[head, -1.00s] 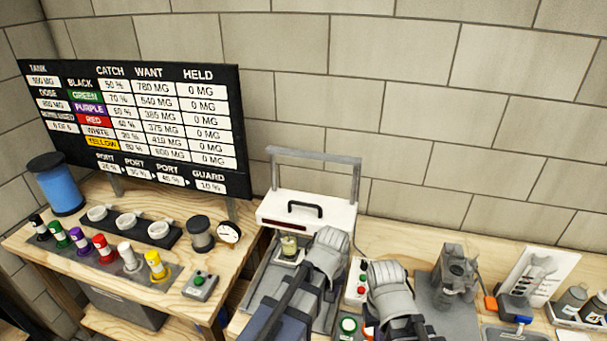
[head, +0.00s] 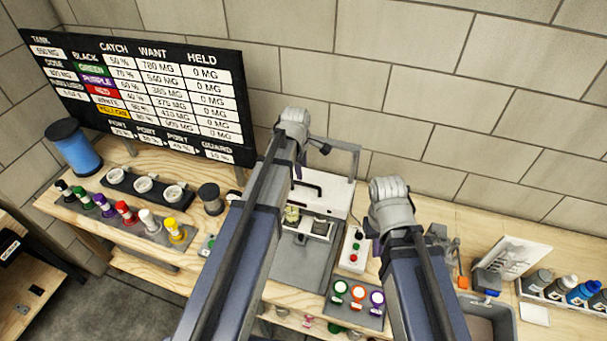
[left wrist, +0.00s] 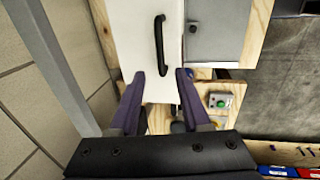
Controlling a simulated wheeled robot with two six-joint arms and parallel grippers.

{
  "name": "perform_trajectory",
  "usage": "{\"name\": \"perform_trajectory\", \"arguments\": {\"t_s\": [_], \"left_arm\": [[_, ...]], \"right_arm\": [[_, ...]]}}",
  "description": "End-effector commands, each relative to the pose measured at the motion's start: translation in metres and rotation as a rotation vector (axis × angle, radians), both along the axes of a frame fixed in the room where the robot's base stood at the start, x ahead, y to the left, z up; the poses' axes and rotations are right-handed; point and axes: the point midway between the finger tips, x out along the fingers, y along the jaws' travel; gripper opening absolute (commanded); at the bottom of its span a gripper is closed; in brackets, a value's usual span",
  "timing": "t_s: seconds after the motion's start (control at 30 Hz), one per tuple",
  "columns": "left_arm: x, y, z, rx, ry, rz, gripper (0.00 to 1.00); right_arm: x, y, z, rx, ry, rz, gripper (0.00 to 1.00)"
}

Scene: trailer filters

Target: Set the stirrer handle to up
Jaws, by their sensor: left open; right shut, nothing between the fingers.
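The grey and white machine stands against the wall, with a black handle (head: 305,187) on its white top and a grey frame bar (head: 340,146) rising behind. I cannot tell which is the stirrer handle. In the left wrist view the black handle (left wrist: 161,45) lies just beyond my left gripper (left wrist: 161,78), in line with the gap between its spread purple fingers. That gripper is open and empty. The grey bar (left wrist: 52,65) passes to the left of it. My right gripper (head: 392,207) is right of the machine, shut; its fingertips are hidden behind its wrist.
A small box with red and green buttons (head: 353,250) stands right of the machine. A panel of coloured buttons (head: 357,302) is in front. More bottles (head: 583,292) stand at far right.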

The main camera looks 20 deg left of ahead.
Motion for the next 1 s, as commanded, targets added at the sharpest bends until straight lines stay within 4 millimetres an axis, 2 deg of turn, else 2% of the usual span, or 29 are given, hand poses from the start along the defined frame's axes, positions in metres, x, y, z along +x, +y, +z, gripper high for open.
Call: {"name": "perform_trajectory", "arguments": {"t_s": [0.27,0.8,1.0], "left_arm": [[0.002,0.000,-0.014,0.001,0.001,-0.003,0.47],[0.014,-0.001,-0.074,0.001,0.001,-0.004,0.47],[0.015,-0.001,-0.078,0.001,0.001,-0.004,0.47]], "right_arm": [[0.000,0.000,-0.014,0.000,-0.001,0.002,0.00],[0.001,0.000,-0.074,0.000,-0.003,0.000,0.00],[0.001,0.000,-0.078,0.000,-0.004,-0.001,0.00]]}}
